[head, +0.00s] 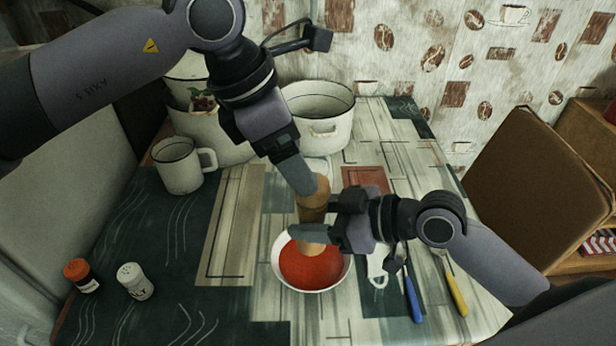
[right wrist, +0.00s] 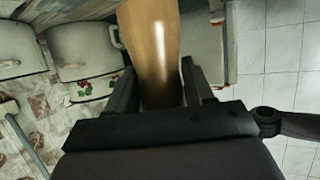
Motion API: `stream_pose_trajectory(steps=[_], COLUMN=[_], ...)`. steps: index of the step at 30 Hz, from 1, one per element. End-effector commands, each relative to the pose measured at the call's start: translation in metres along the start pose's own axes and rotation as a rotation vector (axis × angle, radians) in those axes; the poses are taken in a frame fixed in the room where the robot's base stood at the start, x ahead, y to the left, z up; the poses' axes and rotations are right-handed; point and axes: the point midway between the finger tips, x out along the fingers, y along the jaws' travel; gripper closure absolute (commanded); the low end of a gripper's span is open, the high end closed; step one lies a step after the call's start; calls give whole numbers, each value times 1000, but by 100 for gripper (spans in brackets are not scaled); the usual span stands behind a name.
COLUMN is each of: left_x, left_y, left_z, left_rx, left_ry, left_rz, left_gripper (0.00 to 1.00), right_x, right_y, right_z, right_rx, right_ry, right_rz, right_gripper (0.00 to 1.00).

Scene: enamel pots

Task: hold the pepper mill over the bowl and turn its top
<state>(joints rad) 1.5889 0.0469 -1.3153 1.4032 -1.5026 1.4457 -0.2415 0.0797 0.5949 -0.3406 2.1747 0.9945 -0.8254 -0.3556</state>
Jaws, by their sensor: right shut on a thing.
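The wooden pepper mill (head: 313,212) is held over the white bowl (head: 279,268), which contains something red. My right gripper (head: 312,238) comes in from the right and is shut on the mill's lower body. In the right wrist view the mill (right wrist: 153,50) stands between the two fingers of this gripper (right wrist: 155,88). My left gripper (head: 305,184) reaches down from above to the mill's top. One of its fingers lies over the top and hides part of it, so I cannot tell whether it grips.
A white mug (head: 178,168) and a large enamel pot (head: 318,115) stand behind. A red-capped shaker (head: 80,275) and a white shaker (head: 135,281) stand front left. Blue-handled (head: 412,298) and yellow-handled (head: 455,292) cutlery lies right of the bowl. A brown chair (head: 540,185) is at the right.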

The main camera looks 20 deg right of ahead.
Motion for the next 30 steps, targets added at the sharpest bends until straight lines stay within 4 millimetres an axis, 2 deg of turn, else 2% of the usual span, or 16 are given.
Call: stream_pose_trajectory(steps=[3, 9, 21, 26, 27, 30], left_x=[24, 48, 55, 55, 55, 55], left_y=[0, 0, 0, 0, 0, 0], left_z=[0, 0, 0, 0, 0, 0], left_rx=[-2, -2, -2, -2, -2, -2], left_ry=[0, 0, -1, -1, -1, -1], left_rz=[-3, -1, 0, 0, 0, 0], left_gripper=[20, 20, 20, 72, 77, 77], right_x=[0, 0, 0, 0, 0, 0], right_y=[0, 0, 0, 0, 0, 0], right_z=[-1, -1, -1, -1, -1, -1], right_rx=[-1, -1, -1, -1, -1, -1], right_ry=[2, 2, 2, 2, 2, 2], right_rz=[0, 0, 0, 0, 0, 0], right_gripper=[85, 85, 85, 85, 85, 85])
